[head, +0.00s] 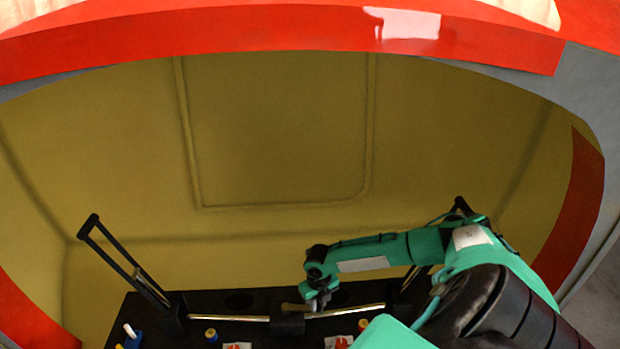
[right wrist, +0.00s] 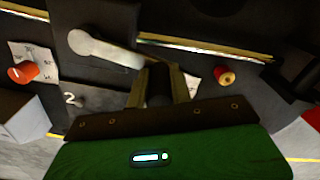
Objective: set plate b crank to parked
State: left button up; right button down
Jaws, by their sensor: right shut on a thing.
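A grey crank arm (right wrist: 100,48) on a dark plate (right wrist: 85,75) shows in the right wrist view. It runs from a round hub at the left to a dark handle (right wrist: 157,85) at the right. My right gripper (right wrist: 158,86) has its two fingers on either side of this handle and is shut on it. In the head view my right gripper (head: 318,300) is low in the middle, at the right end of the crank (head: 292,307). A white "2" is marked on the plate below the arm. I cannot read a plate letter. My left gripper is not in view.
A black panel (head: 190,302) with a silver rail (head: 345,312) spans the bottom of the head view. An orange knob (right wrist: 22,72) and a red-yellow knob (right wrist: 225,76) flank the crank. A black frame (head: 125,258) rises at the left. A yellow wall (head: 280,130) stands behind.

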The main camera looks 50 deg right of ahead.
jog(key=shift+w+d+r+b, duration=0.1)
jog(key=shift+w+d+b, duration=0.2)
jog(key=shift+w+d, duration=0.25)
jog(key=shift+d, duration=0.15)
jog(key=c, duration=1.3)
grip_release()
jog(key=shift+o, duration=0.2)
notch_tip(320, 180, up, 14)
jog(key=b, duration=0.3)
